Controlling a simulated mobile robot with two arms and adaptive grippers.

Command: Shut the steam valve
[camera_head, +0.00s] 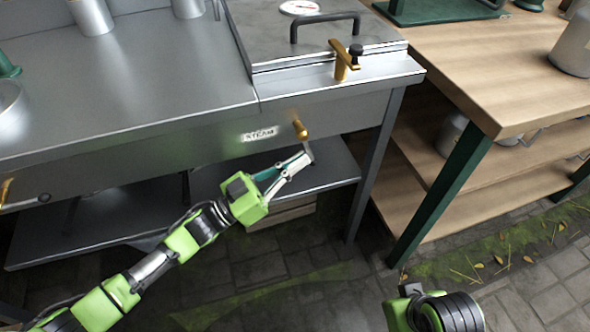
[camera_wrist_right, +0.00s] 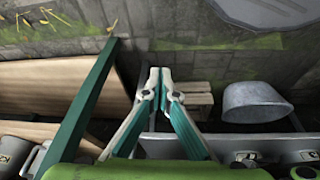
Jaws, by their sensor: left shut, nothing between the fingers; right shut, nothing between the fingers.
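The steam valve (camera_head: 300,129) is a brass fitting on the front panel, right of a plate reading STEAM (camera_head: 259,135). Its thin dark lever (camera_head: 308,149) points down from the brass body. My left gripper (camera_head: 304,158) is shut and empty, with its fingertips at the lower end of the lever. I cannot tell whether they touch it. My right gripper (camera_wrist_right: 155,72) is shut and empty in the right wrist view, above the floor. In the head view only part of my right arm shows at the bottom right, and its fingers are out of frame.
Another dark-handled brass valve (camera_head: 8,190) is at the far left. A wooden table (camera_head: 490,75) with a green leg (camera_head: 440,195) stands right. A grey tub (camera_wrist_right: 255,103) shows in the wrist view.

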